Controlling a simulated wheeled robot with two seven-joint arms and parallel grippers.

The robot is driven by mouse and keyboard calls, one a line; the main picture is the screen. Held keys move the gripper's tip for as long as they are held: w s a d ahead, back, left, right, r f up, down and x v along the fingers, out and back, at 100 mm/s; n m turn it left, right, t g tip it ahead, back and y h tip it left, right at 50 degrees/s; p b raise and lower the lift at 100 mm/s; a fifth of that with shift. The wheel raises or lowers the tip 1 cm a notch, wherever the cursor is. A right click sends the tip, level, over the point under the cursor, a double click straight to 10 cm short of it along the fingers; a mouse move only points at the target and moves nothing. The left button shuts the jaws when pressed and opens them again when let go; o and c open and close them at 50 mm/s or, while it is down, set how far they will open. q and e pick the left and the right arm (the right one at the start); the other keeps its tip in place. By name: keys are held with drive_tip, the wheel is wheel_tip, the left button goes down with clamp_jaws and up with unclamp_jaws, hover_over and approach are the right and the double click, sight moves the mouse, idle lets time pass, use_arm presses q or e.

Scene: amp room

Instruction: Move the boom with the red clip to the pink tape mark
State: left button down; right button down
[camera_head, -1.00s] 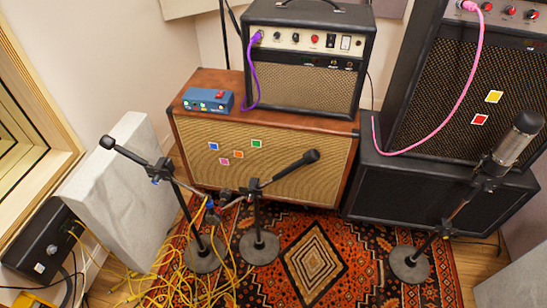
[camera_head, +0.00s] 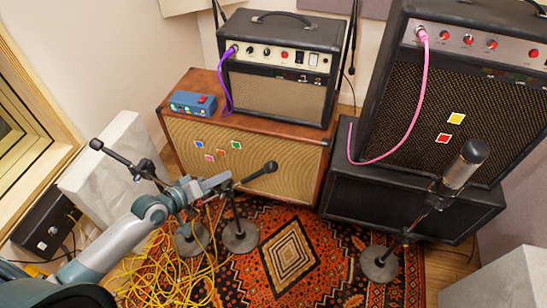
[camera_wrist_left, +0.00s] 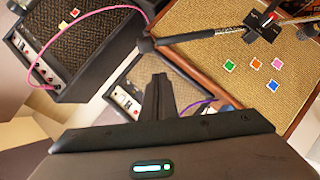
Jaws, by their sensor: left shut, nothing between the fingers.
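The middle boom (camera_head: 258,173) has a black microphone in front of the brown cabinet's grille, right of the green mark. In the left wrist view the boom (camera_wrist_left: 200,36) runs to a black clip with a small red spot (camera_wrist_left: 268,18). The pink tape mark (camera_head: 209,157) is on the grille, left of and below the orange mark; it also shows in the left wrist view (camera_wrist_left: 277,62). My left gripper (camera_head: 228,179) is shut and empty, close to the boom in the head view; whether it touches is unclear. Its fingers (camera_wrist_left: 160,92) show below the boom. My right gripper is not in view.
Another boom (camera_head: 118,155) with a blue clip stands left. A large microphone (camera_head: 465,165) on a stand is right. Yellow cables (camera_head: 165,265) tangle around the stand bases on the rug (camera_head: 240,280). Amps and a blue pedal (camera_head: 193,102) stand behind.

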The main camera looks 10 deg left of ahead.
use_arm(q)
drive_tip(key=shift+w+d+r, duration=0.1)
drive_tip(key=shift+d+r, duration=0.05)
drive_tip(key=shift+r, duration=0.4)
drive_tip(key=shift+w+d+r, duration=0.1)
drive_tip(key=shift+r, duration=0.45)
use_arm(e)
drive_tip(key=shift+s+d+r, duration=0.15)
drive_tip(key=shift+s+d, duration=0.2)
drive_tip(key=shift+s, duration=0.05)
